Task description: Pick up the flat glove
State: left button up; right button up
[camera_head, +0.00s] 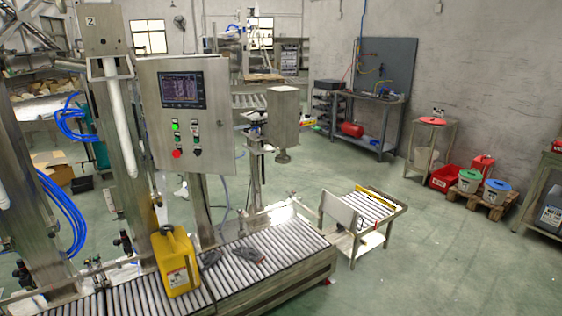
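A dark grey glove-like item (249,255) lies low on the roller conveyor (285,247), to the right of a yellow jerrycan (176,262). A second dark grey item (211,258) lies just left of it, close to the jerrycan. Both are small in the picture, and I cannot tell for sure which one is the flat glove. Neither of my grippers shows in the head view.
A control panel (186,110) on a post stands over the conveyor's far side. Steel filling columns (122,150) rise at the left. A small roller table (345,215) stands beyond the conveyor's right end. The green floor (430,265) at the right is clear.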

aim_at(251, 254)
jog(key=i+l+u, duration=0.15)
jog(key=i, duration=0.35)
jog(key=i+l+u, duration=0.15)
jog(key=i, duration=0.3)
jog(key=i+l+u, duration=0.1)
jog(key=i+l, duration=0.15)
jog(key=i, duration=0.2)
jog(key=i+l+u, duration=0.15)
jog(key=u, duration=0.25)
jog(key=i+l+u, duration=0.55)
jog(key=u, duration=0.2)
jog(key=i+l+u, duration=0.2)
jog(key=l+u, duration=0.2)
jog(key=l, duration=0.15)
jog(key=i+l+u, duration=0.2)
jog(key=k+l, duration=0.1)
